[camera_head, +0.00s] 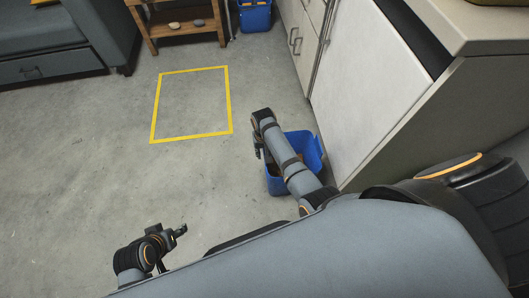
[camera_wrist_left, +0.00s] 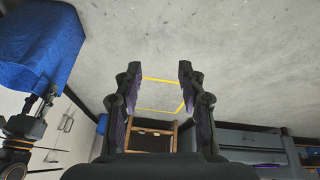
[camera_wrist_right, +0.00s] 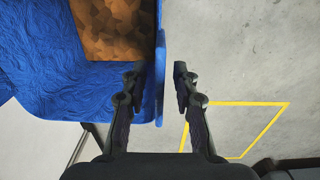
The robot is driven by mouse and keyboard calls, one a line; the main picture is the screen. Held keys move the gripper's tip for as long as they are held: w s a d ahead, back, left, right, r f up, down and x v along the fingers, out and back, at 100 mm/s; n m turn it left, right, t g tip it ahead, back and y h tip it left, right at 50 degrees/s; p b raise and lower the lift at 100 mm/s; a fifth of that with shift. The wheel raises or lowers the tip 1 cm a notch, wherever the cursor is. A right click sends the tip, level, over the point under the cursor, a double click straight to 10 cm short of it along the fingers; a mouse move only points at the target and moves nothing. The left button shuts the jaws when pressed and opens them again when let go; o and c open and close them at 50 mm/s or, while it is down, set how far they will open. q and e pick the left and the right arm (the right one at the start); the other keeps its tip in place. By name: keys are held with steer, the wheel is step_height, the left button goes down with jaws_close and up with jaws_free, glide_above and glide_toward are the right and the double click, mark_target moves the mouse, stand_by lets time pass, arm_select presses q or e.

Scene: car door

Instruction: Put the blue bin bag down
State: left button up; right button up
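The blue bin bag (camera_head: 309,147) is at the right in the head view, partly hidden by my right arm, with brown contents (camera_wrist_right: 115,30). The right wrist view shows its blue side (camera_wrist_right: 60,95) at the left. My right gripper (camera_wrist_right: 159,72) has its fingers apart, with the bag's thin edge between them. A gap shows between the edge and the right-hand finger. The bag also shows at the upper left of the left wrist view (camera_wrist_left: 40,45). Whether it touches the floor is unclear. My left gripper (camera_wrist_left: 160,72) is open and empty, low in the head view (camera_head: 180,231).
A yellow outlined rectangle (camera_head: 154,118) marks bare floor left of the bag. A white cabinet (camera_head: 365,85) stands close on the bag's right. A wooden shelf (camera_head: 180,30), another blue container (camera_head: 254,17) and a grey sofa (camera_head: 45,40) are at the back.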

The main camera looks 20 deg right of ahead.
steer(key=shift+r, duration=0.1)
step_height(320, 180, up, 12)
steer(key=p, duration=0.5)
steer(key=shift+f, duration=0.25)
arm_select(q)
step_height(320, 180, up, 6)
steer(key=s+a+g+y, duration=0.1)
steer(key=a+g, duration=0.1)
steer(key=g, duration=0.1)
steer(key=shift+s+a+f, duration=0.15)
steer(key=shift+s+a, duration=0.05)
steer(key=shift+s, duration=0.05)
arm_select(e)
steer(key=shift+r, duration=0.3)
steer(key=s+d+n+t, duration=0.1)
steer(key=s+d+n, duration=0.2)
steer(key=s, duration=1.7)
steer(key=shift+d+r, duration=0.45)
steer(key=shift+d, duration=0.7)
arm_select(q)
steer(key=shift+s+p, duration=0.1)
steer(key=shift+p, duration=0.7)
arm_select(e)
steer(key=shift+d, duration=0.1)
